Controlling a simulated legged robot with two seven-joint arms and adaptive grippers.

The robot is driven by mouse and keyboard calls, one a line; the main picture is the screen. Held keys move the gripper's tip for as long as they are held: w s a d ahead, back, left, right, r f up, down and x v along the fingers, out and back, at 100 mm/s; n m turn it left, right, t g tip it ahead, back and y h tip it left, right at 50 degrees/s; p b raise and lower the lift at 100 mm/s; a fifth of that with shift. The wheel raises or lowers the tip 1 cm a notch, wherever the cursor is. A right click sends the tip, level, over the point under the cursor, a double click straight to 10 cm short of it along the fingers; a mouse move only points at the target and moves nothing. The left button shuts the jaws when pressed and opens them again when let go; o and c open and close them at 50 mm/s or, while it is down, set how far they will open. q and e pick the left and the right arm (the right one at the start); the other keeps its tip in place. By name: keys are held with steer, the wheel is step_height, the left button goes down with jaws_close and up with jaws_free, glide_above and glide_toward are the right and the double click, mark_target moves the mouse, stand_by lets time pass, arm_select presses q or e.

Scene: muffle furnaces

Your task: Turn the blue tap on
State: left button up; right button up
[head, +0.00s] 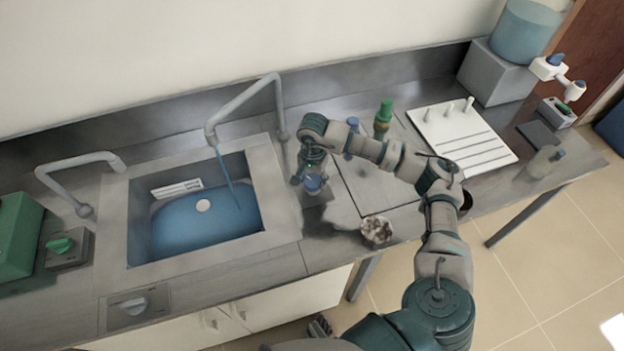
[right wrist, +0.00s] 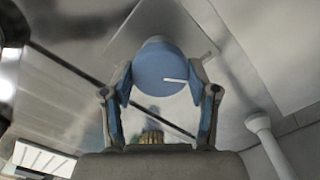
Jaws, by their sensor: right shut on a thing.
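The blue tap knob (head: 313,184) sits on a small plate on the bench, just right of the sink. In the right wrist view the round blue knob (right wrist: 158,68) has a white mark pointing to the right. My right gripper (head: 311,177) reaches down over it from above. Its two fingers (right wrist: 162,92) are on either side of the knob, shut on it. The right-hand grey faucet (head: 243,103) bends over the sink, and a blue stream of water (head: 227,178) falls from its spout. My left gripper does not show.
The sink (head: 282,205) has blue water in its bottom. A second faucet (head: 80,168) and a green knob (head: 60,245) are at the left. A grey knob (head: 133,305) is in front. A green-capped bottle (head: 383,118) and white rack (head: 465,140) stand right.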

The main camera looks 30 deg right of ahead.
mark_target(313, 179)
steer(key=shift+w+d+r, duration=0.1)
stand_by(0.3)
steer(key=o, duration=1.1)
steer(key=shift+o, duration=0.3)
step_height(313, 179, up, 12)
steer(key=shift+d, duration=0.1)
